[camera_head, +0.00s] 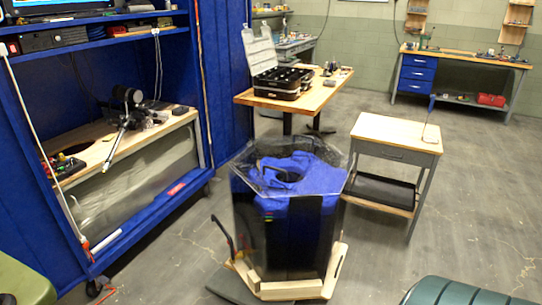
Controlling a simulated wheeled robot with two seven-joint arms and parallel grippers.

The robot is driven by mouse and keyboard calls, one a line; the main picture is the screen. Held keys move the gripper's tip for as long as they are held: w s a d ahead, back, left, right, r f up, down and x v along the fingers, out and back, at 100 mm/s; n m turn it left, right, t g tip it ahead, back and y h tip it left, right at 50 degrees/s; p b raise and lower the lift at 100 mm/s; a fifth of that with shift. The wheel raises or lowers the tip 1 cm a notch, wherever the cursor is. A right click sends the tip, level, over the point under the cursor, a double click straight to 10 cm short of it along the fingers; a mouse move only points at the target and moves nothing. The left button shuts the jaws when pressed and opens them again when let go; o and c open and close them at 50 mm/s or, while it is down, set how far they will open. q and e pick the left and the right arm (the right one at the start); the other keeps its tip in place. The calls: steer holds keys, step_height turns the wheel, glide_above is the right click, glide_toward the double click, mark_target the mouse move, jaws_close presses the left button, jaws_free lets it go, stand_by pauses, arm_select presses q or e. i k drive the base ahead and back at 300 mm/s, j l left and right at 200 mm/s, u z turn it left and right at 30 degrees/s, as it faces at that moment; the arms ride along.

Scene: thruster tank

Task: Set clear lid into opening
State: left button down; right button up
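A tall hexagonal clear-walled tank (243,215) stands on the floor in the middle of the view. Blue material and dark panels (283,240) show inside it. A round opening (281,174) shows near its top, among the blue material and clear edges. Clear, shiny surfaces (262,163) lie around the tank's top rim, but I cannot tell a separate clear lid from the tank itself. Neither of my grippers is in view.
The tank sits in a pale wooden base frame (290,291). A small wooden-topped table (398,133) stands right behind it. A blue cabinet (228,75) with a bench (120,146) is on the left. A dark green object (460,291) is at the bottom right.

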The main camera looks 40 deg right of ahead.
mark_target(276, 164)
steer(key=i+z, duration=0.2)
steer(key=z, duration=0.2)
steer(key=i+j+z, duration=0.1)
steer(key=i+z, duration=0.15)
steer(key=z, duration=0.15)
steer(key=i+j+z, duration=0.15)
steer(key=z, duration=0.25)
steer(key=i+j+z, duration=0.2)
steer(key=z, duration=0.2)
steer(key=i+j+z, duration=0.45)
steer(key=j+z, duration=0.2)
steer(key=j, duration=0.1)
